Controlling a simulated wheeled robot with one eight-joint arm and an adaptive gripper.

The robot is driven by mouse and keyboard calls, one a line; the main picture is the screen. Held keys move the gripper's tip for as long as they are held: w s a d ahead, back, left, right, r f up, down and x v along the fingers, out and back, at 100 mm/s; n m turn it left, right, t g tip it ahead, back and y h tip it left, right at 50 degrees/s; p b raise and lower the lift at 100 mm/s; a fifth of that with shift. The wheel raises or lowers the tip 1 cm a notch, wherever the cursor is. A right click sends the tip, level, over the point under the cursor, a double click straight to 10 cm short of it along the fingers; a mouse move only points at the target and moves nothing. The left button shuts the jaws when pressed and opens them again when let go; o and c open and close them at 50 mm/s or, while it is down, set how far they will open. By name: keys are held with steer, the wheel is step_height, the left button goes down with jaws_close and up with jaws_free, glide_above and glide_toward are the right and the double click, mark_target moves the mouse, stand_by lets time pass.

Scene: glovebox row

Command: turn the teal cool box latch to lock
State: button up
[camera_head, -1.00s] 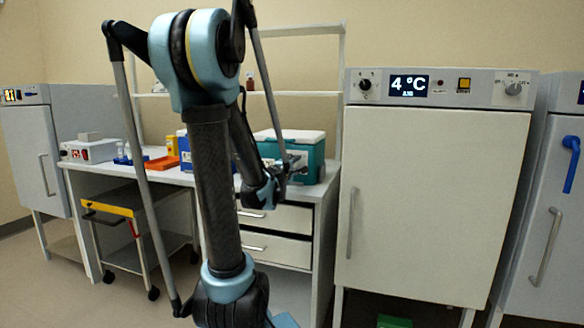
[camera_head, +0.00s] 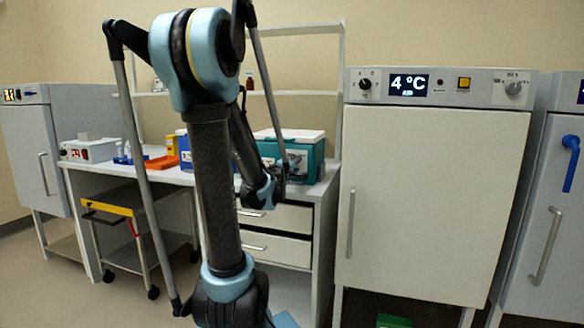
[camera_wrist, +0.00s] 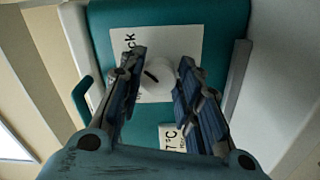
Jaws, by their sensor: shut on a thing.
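The teal cool box (camera_head: 313,160) with a white lid stands at the right end of the bench. In the wrist view its teal face (camera_wrist: 226,28) carries a white label (camera_wrist: 183,38) on which letters ending in "ck" show. The white round latch (camera_wrist: 157,75) with a dark mark sits over the label. My gripper (camera_wrist: 160,66) has one finger on each side of the latch and is shut on it. In the head view my gripper (camera_head: 281,166) is at the front of the box, and the latch is hidden behind my arm.
A blue box (camera_head: 186,150) and an orange tray (camera_head: 161,163) are on the bench left of the cool box. Drawers (camera_head: 278,247) are below. A white cabinet (camera_head: 430,200) reading 4 °C stands close on the right. A yellow-edged cart (camera_head: 112,208) is under the bench.

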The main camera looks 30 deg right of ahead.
steer(key=shift+s, duration=0.1)
steer(key=o, duration=1.1)
steer(key=shift+f, duration=0.1)
steer(key=shift+c, duration=0.2)
steer(key=v, duration=1.1)
steer(key=shift+a, duration=0.4)
steer(key=shift+s, duration=0.1)
